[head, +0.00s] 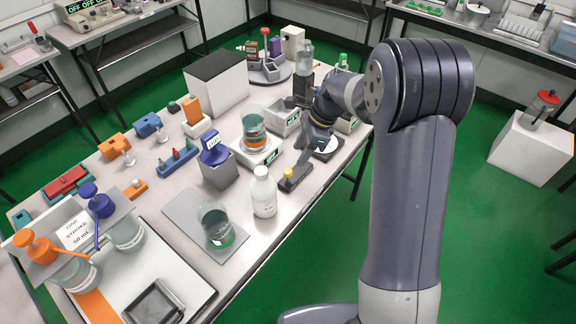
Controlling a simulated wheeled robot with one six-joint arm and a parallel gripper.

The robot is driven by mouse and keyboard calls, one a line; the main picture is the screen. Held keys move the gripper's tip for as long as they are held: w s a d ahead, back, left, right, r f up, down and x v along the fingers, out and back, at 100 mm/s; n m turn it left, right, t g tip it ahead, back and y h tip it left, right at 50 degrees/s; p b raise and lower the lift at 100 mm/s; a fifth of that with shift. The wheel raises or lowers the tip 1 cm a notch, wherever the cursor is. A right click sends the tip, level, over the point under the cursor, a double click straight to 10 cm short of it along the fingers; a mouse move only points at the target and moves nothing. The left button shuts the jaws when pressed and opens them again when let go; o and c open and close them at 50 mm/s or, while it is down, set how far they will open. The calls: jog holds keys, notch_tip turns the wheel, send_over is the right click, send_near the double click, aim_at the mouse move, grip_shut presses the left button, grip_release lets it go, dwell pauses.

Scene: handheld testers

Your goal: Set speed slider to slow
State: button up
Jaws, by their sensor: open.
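I cannot make out a speed slider for certain in the head view. My gripper (308,146) is open and hangs over the right part of the long bench, with its dark fingers pointing down. Below and left of it stands a dark handheld tester (295,180) with a yellow knob on top. A white round-topped device (327,150) is partly hidden behind my gripper. I cannot tell whether the fingers touch anything.
A white bottle (264,194) and a beaker of liquid (215,226) stand nearer on the bench (262,232). A beaker on a white scale (256,150) is left of my gripper. Several small testers and a tall white box (216,84) stand further left and back.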

aim_at(289, 170)
jog(key=x, duration=0.7)
jog(key=shift+f, duration=0.2)
jog(key=shift+c, duration=0.4)
grip_shut()
